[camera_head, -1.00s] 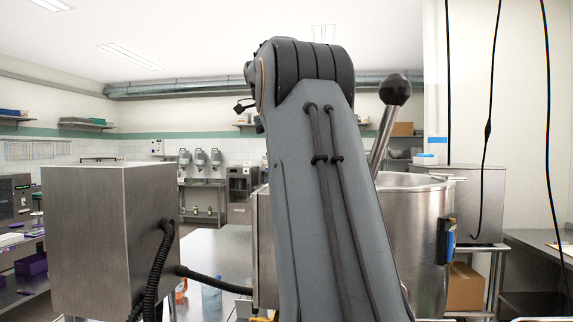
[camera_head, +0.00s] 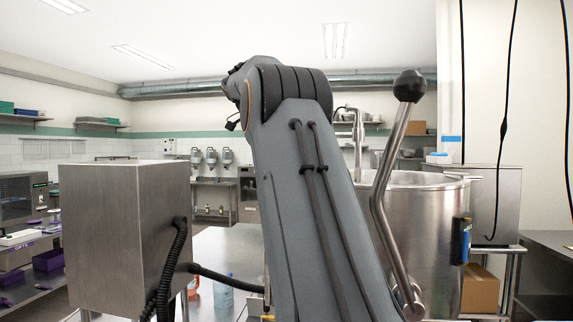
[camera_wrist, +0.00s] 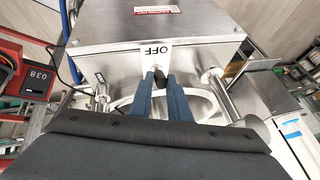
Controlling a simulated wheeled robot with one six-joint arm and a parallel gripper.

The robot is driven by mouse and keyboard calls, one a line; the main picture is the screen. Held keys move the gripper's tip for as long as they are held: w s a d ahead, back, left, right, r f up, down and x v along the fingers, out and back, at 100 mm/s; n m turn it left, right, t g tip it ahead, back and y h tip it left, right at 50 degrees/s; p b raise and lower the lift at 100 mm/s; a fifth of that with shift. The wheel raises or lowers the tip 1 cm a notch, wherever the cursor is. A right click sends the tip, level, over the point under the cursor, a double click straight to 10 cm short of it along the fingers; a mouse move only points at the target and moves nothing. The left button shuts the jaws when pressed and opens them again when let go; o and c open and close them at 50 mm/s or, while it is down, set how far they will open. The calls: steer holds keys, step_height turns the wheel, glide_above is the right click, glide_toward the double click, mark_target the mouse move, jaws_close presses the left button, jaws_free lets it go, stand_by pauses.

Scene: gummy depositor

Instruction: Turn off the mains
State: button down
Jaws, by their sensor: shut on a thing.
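In the wrist view a metal box (camera_wrist: 190,32) carries a white OFF label (camera_wrist: 155,49) on its edge. Just below the label is a small dark switch handle (camera_wrist: 160,79). My gripper (camera_wrist: 161,82) has its two blue fingers on either side of this handle and is shut on it. The handle's lower part is hidden between the fingers. In the head view my grey arm fills the middle and hides my gripper and the switch.
A steel kettle (camera_head: 430,215) with a ball-topped lever (camera_head: 378,200) stands right of my arm. A metal cabinet (camera_head: 120,235) with a black coiled cable (camera_head: 172,270) stands at left. A red device with a display (camera_wrist: 38,80) shows at the wrist view's left.

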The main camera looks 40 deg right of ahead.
steer(key=c, duration=1.7)
jaws_free()
steer(key=shift+o, duration=0.2)
steer(key=v, duration=0.7)
steer(key=shift+r, duration=0.15)
steer(key=shift+w+a, duration=0.1)
steer(key=shift+a, duration=0.05)
